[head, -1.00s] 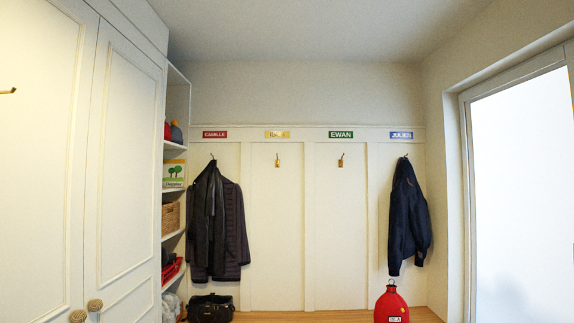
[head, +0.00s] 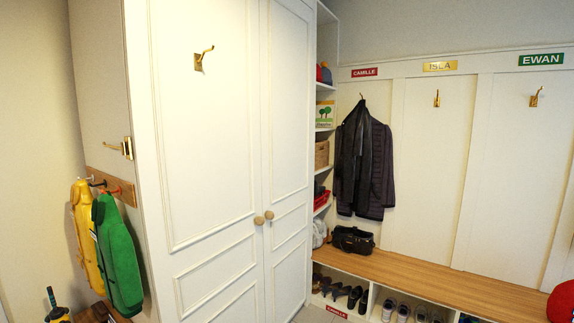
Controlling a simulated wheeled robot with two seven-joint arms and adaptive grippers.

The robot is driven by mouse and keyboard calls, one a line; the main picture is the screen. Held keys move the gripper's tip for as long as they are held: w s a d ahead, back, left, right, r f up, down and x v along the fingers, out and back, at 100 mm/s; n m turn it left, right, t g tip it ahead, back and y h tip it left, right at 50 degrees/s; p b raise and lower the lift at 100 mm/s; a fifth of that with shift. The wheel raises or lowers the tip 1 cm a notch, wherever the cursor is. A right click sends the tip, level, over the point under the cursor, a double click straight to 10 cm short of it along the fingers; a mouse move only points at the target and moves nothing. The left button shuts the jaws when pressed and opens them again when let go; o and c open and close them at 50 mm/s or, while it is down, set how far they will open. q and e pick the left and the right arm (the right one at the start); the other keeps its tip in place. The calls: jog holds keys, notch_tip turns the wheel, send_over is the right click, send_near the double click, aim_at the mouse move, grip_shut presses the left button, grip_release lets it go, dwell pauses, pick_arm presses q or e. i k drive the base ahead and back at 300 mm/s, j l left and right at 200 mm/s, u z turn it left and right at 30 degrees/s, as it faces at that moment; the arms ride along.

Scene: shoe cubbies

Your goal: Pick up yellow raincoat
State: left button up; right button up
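The yellow raincoat (head: 88,232) hangs at the far left of the head view, from a low wooden hook rail (head: 110,186) on the side of the white cabinet. A green coat (head: 119,255) hangs just in front of it and to its right, hiding part of it. Neither of my grippers shows in the head view.
A tall white cabinet (head: 215,150) with two doors stands between the coats and the bench. A wooden bench (head: 440,280) with shoes below runs along the right. A dark coat (head: 364,160) hangs above it. An umbrella-like item (head: 56,308) stands at bottom left.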

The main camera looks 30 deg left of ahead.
aim_at(81, 197)
jog(key=u, duration=2.4)
